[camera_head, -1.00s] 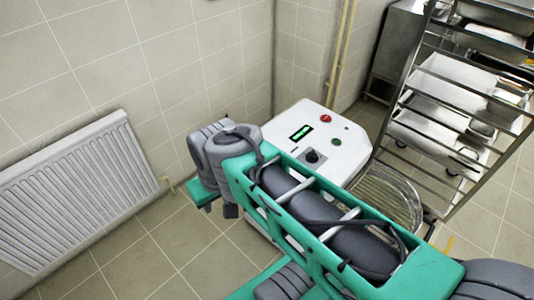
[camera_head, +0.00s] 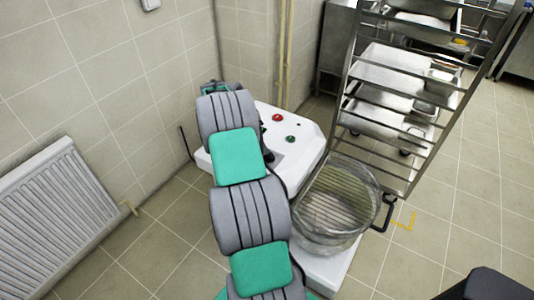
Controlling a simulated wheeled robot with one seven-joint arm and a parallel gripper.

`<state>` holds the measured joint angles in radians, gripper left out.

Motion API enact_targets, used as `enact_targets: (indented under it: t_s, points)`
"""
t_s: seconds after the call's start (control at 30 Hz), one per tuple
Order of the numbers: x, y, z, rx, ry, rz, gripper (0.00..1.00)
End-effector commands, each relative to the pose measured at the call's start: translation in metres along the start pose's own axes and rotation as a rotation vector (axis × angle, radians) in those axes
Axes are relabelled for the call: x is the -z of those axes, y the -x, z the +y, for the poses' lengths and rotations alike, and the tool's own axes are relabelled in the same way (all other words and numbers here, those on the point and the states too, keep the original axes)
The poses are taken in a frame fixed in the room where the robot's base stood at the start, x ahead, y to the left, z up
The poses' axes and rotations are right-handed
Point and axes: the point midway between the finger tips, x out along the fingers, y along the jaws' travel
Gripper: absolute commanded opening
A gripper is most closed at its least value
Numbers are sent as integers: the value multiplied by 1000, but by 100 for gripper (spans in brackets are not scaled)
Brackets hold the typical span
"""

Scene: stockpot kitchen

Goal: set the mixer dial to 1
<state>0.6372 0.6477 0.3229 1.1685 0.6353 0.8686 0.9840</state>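The mixer (camera_head: 305,157) has a white top with a red button (camera_head: 277,118) and a green button (camera_head: 290,139). My grey and green arm rises across the front of it and covers the left part of its panel. The display is hidden behind my arm. The dial is hidden or barely showing at the arm's right edge, so its setting cannot be read. My gripper's fingers are not visible; the far end of my arm is behind its own links.
The mixer's bowl with a wire guard (camera_head: 338,203) stands right of my arm. A metal tray rack (camera_head: 352,62) stands close behind it on the right. A white radiator (camera_head: 50,215) is on the left wall.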

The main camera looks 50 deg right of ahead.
Motion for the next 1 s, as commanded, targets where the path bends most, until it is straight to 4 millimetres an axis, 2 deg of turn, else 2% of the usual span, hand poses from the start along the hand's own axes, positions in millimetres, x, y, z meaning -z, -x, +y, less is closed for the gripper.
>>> enact_targets:
  t_s: [0.3, 0.4, 0.7, 1.0]
  points:
    - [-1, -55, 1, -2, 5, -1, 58]
    - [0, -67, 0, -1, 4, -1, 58]
    - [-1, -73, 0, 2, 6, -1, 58]
    - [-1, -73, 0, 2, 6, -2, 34]
